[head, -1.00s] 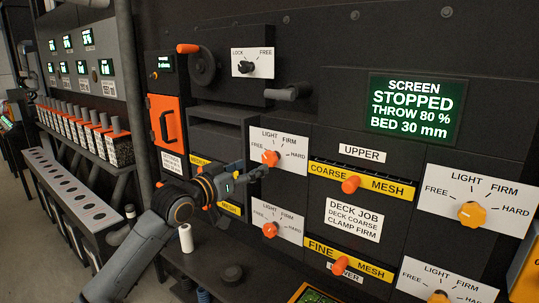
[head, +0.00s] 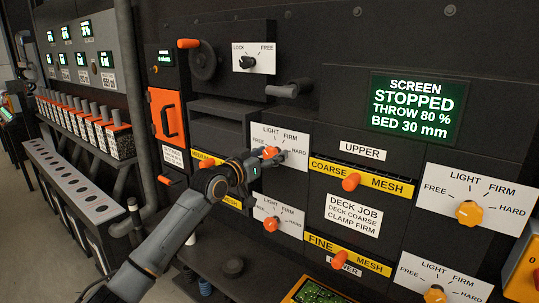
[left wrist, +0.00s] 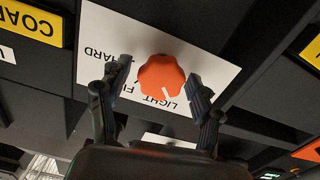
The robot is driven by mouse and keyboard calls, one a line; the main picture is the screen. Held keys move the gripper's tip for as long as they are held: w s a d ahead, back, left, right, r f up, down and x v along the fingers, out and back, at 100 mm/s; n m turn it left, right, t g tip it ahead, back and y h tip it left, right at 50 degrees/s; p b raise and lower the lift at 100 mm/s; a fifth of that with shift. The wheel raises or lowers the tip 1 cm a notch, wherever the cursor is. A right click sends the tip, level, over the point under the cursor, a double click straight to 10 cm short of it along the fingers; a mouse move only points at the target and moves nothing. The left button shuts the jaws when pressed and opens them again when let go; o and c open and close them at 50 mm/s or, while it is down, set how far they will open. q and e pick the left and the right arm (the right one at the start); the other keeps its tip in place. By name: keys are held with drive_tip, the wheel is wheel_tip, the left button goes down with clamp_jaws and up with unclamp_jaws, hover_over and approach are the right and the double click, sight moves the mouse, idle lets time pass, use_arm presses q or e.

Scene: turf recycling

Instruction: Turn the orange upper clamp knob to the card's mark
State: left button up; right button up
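The orange upper clamp knob (head: 271,152) sits on a white dial plate (head: 297,139) reading FREE, LIGHT, FIRM and HARD. My left gripper (head: 268,160) is at this knob and partly covers it and its plate. In the left wrist view, the orange knob (left wrist: 161,76) lies between the two spread fingers (left wrist: 160,84), with a gap visible on each side. That view is upside down; the knob's white line points roughly toward the word LIGHT. The card (head: 354,217) reads DECK JOB, DECK COARSE, CLAMP FIRM. My right gripper is not in view.
A second orange knob (head: 271,224) is just below. A yellow-orange knob (head: 469,213) has its own dial at the right. Orange knobs (head: 351,181) sit on the yellow mesh strips. A grey handle (head: 290,89) juts out above. The screen (head: 417,106) reads STOPPED.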

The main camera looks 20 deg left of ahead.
use_arm(q)
drive_tip(key=c, duration=0.9)
drive_tip(key=shift+c, duration=0.2)
